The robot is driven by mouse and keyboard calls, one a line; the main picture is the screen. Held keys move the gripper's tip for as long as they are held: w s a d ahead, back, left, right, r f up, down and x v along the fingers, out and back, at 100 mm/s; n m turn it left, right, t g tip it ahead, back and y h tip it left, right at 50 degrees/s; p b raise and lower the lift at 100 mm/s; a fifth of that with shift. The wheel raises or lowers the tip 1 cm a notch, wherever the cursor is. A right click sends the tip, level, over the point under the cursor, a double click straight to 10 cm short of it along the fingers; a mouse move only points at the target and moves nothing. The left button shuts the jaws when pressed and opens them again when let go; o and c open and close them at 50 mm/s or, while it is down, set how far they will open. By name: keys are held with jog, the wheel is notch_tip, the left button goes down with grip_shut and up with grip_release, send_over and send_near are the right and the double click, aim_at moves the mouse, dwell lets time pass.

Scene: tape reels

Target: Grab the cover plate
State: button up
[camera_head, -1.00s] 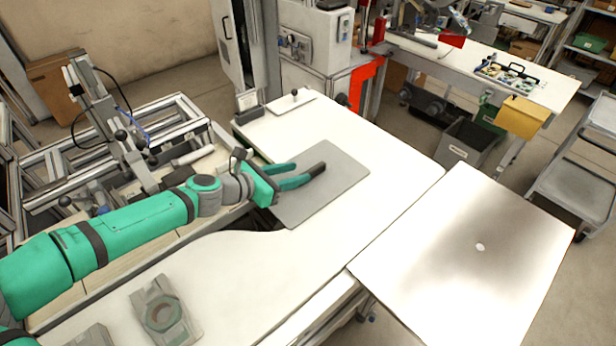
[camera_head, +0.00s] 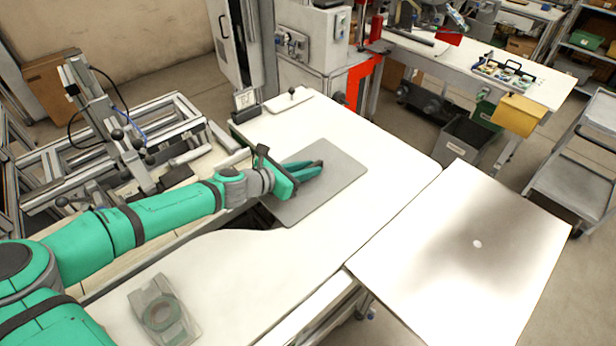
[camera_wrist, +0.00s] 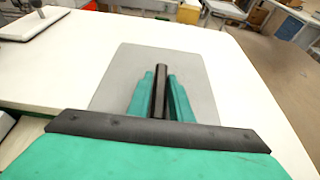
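A flat pale plate (camera_head: 283,104) with a small dark upright knob lies at the far left corner of the white table; I take it to be the cover plate. It also shows at the top left of the wrist view (camera_wrist: 22,28). My gripper (camera_head: 318,165) is over the grey mat (camera_head: 338,185), well apart from that plate on its near side. In the wrist view my gripper's fingers (camera_wrist: 160,68) are together, their dark inner faces meeting. I see nothing held between them. The fingers' height above the mat is hard to tell.
A grey fixture with a green ring (camera_head: 160,313) sits at the table's near left. A small dark stand (camera_head: 245,100) is left of the plate. A metal-topped table (camera_head: 465,265) adjoins at right. The white table (camera_head: 385,165) right of the mat is clear.

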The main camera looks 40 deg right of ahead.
grip_shut()
jog(key=shift+w+r, duration=0.1)
